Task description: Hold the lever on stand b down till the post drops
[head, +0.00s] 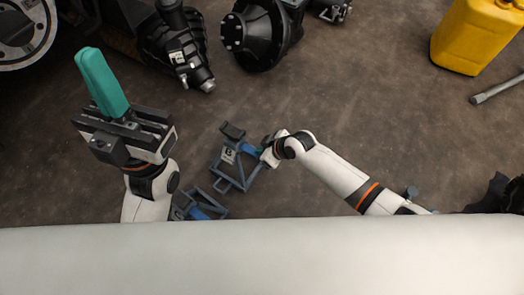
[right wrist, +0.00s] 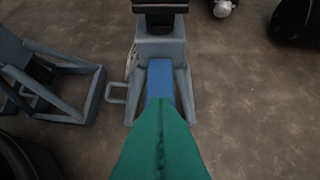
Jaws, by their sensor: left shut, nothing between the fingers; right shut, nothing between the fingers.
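Stand b (head: 219,172), a grey-blue metal frame with a "B" plate, stands on the floor near the middle of the head view. It also shows in the right wrist view (right wrist: 172,48). Its post carries a dark saddle (head: 232,131), at the top edge of the right wrist view (right wrist: 160,5). Its blue lever (head: 250,149) points toward my right gripper (head: 261,152). In the right wrist view the shut teal fingers (right wrist: 160,105) overlap the near end of the lever (right wrist: 160,78); I cannot tell whether they touch. My left gripper (head: 90,55) is shut and empty, raised at the left.
A second grey-blue stand (head: 219,190) with a blue part is left of stand b in the right wrist view (right wrist: 95,95). Black machine parts (head: 262,35) lie behind. A yellow canister (head: 475,38) and a metal bar (head: 497,90) are at the right. Floor between is clear.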

